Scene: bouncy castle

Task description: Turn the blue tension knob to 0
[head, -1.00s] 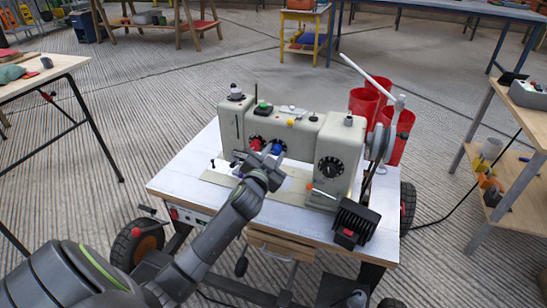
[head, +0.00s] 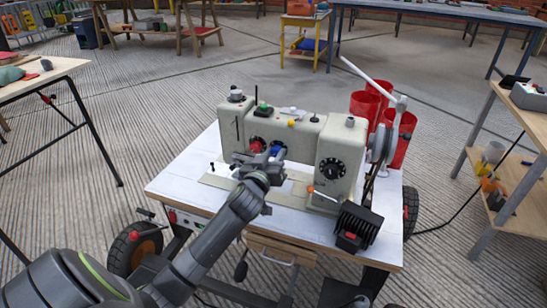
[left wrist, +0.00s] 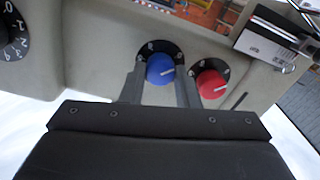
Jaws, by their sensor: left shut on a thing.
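The blue tension knob (head: 278,151) is on the front of a cream sewing machine (head: 290,135), partly hidden by my left gripper (head: 266,160) in the head view. In the left wrist view, the blue knob (left wrist: 159,69) sits between the two fingers of my left gripper (left wrist: 160,85), which is shut on it. Its white mark points right and slightly up in that view. The dial's digits are too small to read. A red knob (left wrist: 211,84) is just right of it, close to one finger. My right gripper is not in view.
The machine stands on a white-topped wheeled table (head: 180,185). A black numbered dial (head: 331,168) and an orange-tipped lever (head: 312,189) are to the right. Red cylinders (head: 366,103) stand behind. A side shelf (head: 510,180) is at right.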

